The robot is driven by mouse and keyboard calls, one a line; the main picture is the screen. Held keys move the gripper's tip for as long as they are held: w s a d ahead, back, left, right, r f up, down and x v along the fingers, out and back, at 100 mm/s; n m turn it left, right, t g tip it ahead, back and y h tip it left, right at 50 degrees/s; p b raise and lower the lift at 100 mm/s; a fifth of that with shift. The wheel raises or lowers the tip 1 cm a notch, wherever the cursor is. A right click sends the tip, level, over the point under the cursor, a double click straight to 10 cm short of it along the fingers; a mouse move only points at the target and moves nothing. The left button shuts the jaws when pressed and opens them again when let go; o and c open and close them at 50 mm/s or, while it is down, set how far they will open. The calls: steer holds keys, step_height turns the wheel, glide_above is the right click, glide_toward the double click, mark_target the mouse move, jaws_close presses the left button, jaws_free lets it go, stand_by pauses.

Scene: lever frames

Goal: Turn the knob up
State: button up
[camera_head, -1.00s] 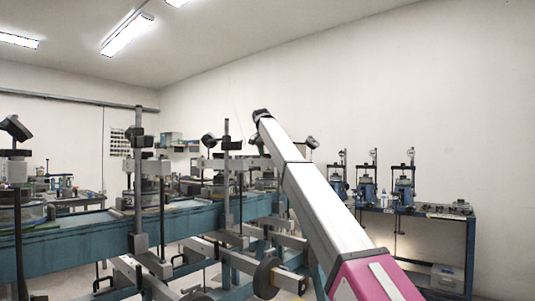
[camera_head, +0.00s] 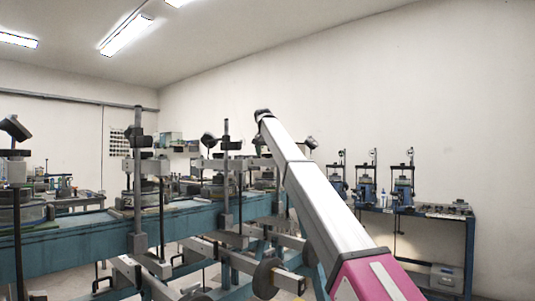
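No knob can be picked out with certainty in the head view. A long white bar with a magenta base (camera_head: 375,278) rises from the lower right to a black tip (camera_head: 262,114) near the middle; it looks like part of my own arm. I cannot make out any gripper fingers. The bar hides part of the equipment behind it.
Lever frames with upright posts (camera_head: 138,180) stand on a long blue beam (camera_head: 95,236) at left and centre. Round dark weights (camera_head: 266,278) hang low in front. A blue bench (camera_head: 471,250) with several small devices stands at right against a bare wall.

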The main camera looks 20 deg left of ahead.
steer(key=v, duration=1)
steer(key=shift+s+r, duration=0.25)
steer(key=shift+r, duration=0.1)
